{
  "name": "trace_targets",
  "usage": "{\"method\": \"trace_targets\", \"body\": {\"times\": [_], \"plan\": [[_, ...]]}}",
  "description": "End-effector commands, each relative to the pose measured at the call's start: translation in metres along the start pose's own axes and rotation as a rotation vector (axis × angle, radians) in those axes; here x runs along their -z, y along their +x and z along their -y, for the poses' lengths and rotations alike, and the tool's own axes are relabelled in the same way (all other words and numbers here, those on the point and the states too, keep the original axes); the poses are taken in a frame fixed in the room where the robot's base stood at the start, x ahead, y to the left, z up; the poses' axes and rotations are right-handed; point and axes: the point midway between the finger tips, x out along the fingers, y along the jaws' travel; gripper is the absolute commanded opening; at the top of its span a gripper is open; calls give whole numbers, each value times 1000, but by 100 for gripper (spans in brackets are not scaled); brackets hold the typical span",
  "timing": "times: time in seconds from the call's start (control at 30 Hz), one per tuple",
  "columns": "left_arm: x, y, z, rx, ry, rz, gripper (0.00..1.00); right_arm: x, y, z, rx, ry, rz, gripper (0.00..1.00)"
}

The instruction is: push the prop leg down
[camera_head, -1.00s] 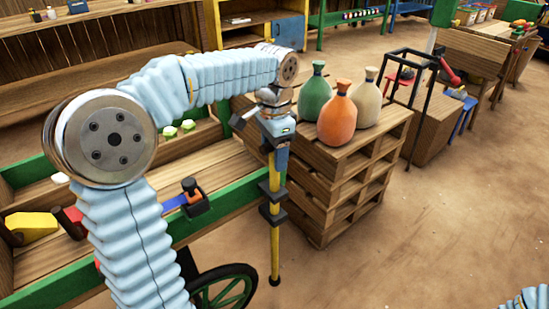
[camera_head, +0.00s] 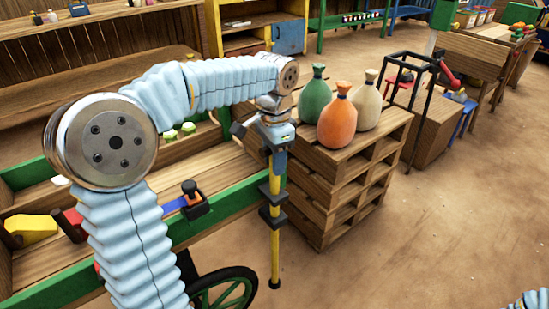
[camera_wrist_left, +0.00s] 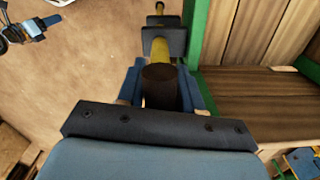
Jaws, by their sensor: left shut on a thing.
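The prop leg (camera_head: 275,250) is a thin yellow upright post with black collars and a dark foot, beside the green side rail of the cart. My left gripper (camera_head: 279,155) comes from above and is shut on the top of the leg. In the left wrist view, the leg's dark round top (camera_wrist_left: 160,74) sits between the blue fingers of the gripper (camera_wrist_left: 160,95), with the yellow shaft and black collar beyond it. Whether the foot touches the ground is hard to tell. My right gripper is out of view.
The green cart rail (camera_head: 235,220) has a black clamp with a blue part (camera_head: 193,202) on it. A spoked wheel (camera_head: 222,288) is below. A wooden pallet stack (camera_head: 340,185) with green, orange (camera_head: 337,122) and beige bags stands close right of the leg. Open floor lies at front right.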

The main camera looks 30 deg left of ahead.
Motion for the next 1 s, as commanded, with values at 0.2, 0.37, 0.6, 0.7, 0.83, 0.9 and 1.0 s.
{"method": "trace_targets", "body": {"times": [0.2,0.37,0.6,0.7,0.83,0.9,1.0], "plan": [[-1,54,-1,-3,4,7,0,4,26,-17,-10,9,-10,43],[0,90,-1,-3,5,5,0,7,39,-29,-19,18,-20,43],[0,106,-1,-2,6,4,0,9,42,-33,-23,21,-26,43],[0,106,-1,-3,6,5,0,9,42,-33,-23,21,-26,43],[-1,106,-1,-5,6,7,0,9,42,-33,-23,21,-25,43],[-1,106,-1,-4,6,7,46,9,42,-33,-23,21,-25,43],[0,105,-1,-3,5,5,55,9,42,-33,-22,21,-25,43]]}}
